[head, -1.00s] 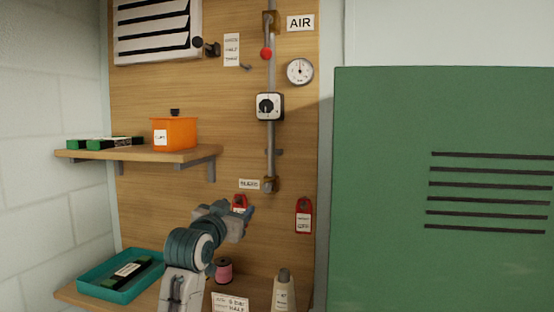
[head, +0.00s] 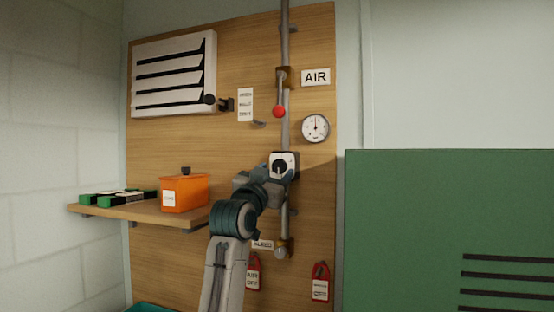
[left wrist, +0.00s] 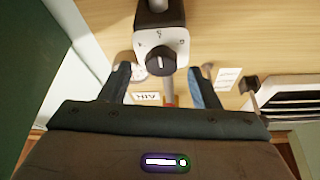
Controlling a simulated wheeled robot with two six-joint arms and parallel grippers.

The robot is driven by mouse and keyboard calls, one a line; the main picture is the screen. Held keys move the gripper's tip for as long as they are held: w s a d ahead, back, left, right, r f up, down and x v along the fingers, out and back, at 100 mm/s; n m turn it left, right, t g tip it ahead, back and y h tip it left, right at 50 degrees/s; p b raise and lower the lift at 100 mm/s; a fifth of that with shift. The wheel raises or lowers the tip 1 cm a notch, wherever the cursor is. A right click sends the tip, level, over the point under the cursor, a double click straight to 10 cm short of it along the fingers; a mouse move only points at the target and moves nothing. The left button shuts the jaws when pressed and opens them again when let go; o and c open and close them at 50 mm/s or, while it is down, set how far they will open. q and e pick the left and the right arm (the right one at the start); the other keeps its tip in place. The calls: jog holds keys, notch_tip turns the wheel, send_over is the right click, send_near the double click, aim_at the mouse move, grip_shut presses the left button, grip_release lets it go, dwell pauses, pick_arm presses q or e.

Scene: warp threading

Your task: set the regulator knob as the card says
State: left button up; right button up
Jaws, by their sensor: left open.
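The regulator (head: 284,157) is a white-faced box on the vertical grey pipe. Its round black knob (head: 279,168) is partly hidden by my left gripper (head: 277,175). In the left wrist view the knob (left wrist: 159,63) sits on the pale face (left wrist: 176,40) with small marks around it; a light pointer line shows, but the marks are too small to read. My left gripper (left wrist: 159,72) is open, its fingers apart on either side of the knob, with no clear contact. A white card (head: 246,104) with several lines hangs upper left; its text is unreadable. My right gripper is not in view.
A dial gauge (head: 315,128), an AIR sign (head: 316,77) and a red-ended lever (head: 279,111) are near the pipe. An orange box (head: 184,193) stands on the left shelf (head: 150,212). Red tags (head: 320,283) hang below. A green cabinet (head: 420,220) fills the right.

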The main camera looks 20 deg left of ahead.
pick_arm(q)
jog(key=shift+w+r, duration=0.35)
jog(key=shift+w, duration=0.2)
jog(key=shift+w+r+p, duration=0.1)
jog(key=shift+w+p, duration=0.2)
jog(key=shift+p, duration=0.1)
jog(key=c, duration=1)
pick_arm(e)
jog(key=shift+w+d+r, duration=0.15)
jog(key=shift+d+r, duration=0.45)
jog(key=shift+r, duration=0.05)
pick_arm(q)
jog(key=shift+m, duration=0.3)
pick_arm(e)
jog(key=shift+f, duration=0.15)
